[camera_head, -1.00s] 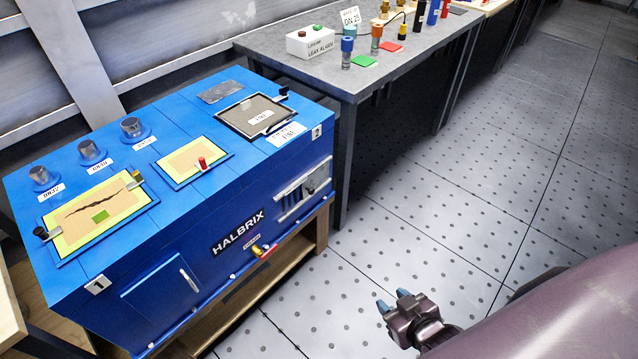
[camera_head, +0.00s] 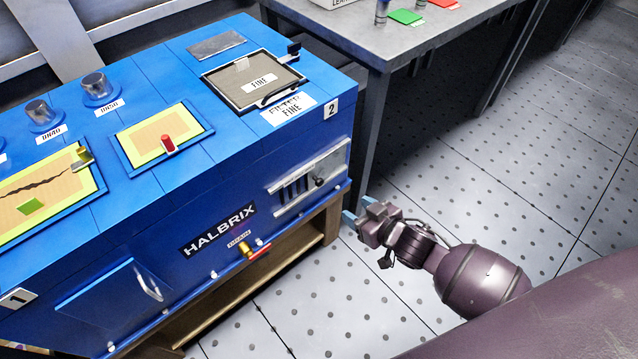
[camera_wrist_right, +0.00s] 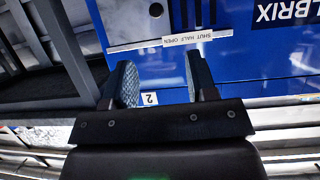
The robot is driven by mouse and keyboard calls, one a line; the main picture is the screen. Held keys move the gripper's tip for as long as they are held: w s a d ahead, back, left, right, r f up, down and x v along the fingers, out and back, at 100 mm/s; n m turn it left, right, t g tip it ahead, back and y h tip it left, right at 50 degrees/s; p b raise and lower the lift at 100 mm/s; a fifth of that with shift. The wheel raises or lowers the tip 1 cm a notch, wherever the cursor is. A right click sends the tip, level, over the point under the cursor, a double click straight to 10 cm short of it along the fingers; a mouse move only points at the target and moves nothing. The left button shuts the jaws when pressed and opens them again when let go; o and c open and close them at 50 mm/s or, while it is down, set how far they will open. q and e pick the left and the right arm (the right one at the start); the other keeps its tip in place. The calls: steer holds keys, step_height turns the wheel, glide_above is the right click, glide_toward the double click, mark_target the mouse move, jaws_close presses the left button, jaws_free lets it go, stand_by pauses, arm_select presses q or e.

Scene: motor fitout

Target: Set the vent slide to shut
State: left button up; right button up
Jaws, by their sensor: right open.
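The vent slide (camera_head: 309,178) is a silver plate on the front of the blue HALBRIX cabinet, near its right end. Its black knob (camera_head: 319,181) stands at the right part, with dark slots (camera_head: 294,190) left of it. In the right wrist view the knob (camera_wrist_right: 155,10) and a label (camera_wrist_right: 187,38) with the words SHUT, HALF and OPEN show at the top. My right gripper (camera_head: 358,208) is open and empty, apart from the slide, to its lower right in the head view. Its fingers (camera_wrist_right: 164,82) also show in the wrist view. My left gripper is not in view.
The blue cabinet (camera_head: 225,185) stands on a wooden frame (camera_head: 300,243). A red-handled valve (camera_head: 255,252) sticks out low on its front. A grey table (camera_head: 400,48) with a leg near my right gripper stands at the back. The floor (camera_head: 480,195) to the right is clear.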

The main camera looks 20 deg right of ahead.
mark_target(321, 184)
steer(key=shift+y, duration=0.3)
steer(key=b+x, duration=0.1)
steer(key=x, duration=0.3)
steer(key=d+b+x, duration=0.1)
steer(key=x, duration=0.4)
steer(key=b+x, duration=0.2)
steer(key=x, duration=0.2)
steer(key=shift+w+f, duration=0.15)
steer(key=shift+w, duration=0.4)
steer(key=shift+w+f, duration=0.1)
steer(key=shift+w, duration=0.15)
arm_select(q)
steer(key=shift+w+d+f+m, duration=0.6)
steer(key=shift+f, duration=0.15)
arm_select(e)
steer(key=shift+w+a, duration=0.15)
steer(key=shift+w, duration=0.2)
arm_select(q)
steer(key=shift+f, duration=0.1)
arm_select(e)
steer(key=shift+a, duration=0.1)
jaws_close()
